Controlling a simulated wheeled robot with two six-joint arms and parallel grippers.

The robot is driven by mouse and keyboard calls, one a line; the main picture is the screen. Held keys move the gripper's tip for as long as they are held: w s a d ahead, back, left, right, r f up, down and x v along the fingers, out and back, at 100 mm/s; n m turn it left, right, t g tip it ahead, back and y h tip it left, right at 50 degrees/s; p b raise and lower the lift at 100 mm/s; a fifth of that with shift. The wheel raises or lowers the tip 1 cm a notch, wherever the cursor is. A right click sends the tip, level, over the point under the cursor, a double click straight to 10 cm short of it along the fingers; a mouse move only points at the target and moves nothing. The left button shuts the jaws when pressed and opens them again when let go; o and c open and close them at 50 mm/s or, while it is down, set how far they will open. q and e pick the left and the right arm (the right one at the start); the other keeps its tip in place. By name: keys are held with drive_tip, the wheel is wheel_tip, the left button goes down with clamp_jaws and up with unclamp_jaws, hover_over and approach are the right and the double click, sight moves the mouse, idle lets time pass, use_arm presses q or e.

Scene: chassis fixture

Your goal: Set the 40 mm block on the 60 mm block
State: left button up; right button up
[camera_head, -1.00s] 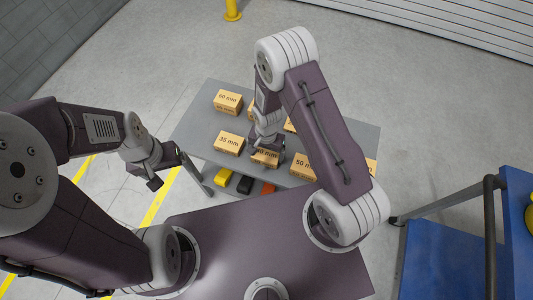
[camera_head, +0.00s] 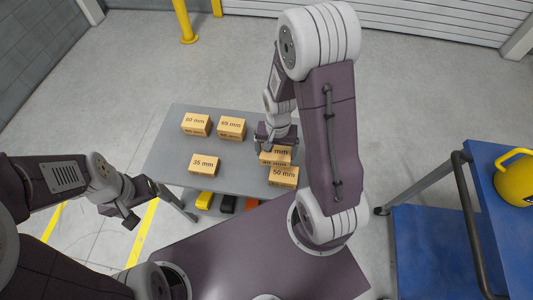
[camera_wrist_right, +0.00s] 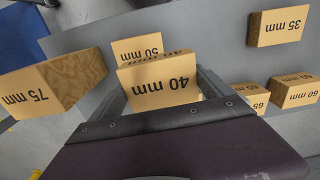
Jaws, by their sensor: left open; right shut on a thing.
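The 40 mm block (camera_wrist_right: 158,82) is a tan labelled box between the two fingers of my right gripper (camera_wrist_right: 163,92) in the right wrist view. My right gripper also shows in the head view (camera_head: 276,142), shut on the block (camera_head: 274,157), whose label is partly covered there. Whether the block is clear of the table is hard to tell. The 60 mm block (camera_head: 196,124) sits at the table's far left, apart from my right gripper; it also shows at the right of the wrist view (camera_wrist_right: 295,92). My left gripper (camera_head: 143,203) is open and empty, left of the table.
The grey table (camera_head: 170,150) also holds the 65 mm block (camera_head: 231,127), the 35 mm block (camera_head: 204,165) and the 50 mm block (camera_head: 284,176), close to the held block. The 75 mm block (camera_wrist_right: 55,85) shows in the wrist view. A blue cart (camera_head: 440,240) stands at right.

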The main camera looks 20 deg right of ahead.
sight(276, 151)
wheel_tip(276, 151, up, 11)
drive_tip(key=p, duration=1)
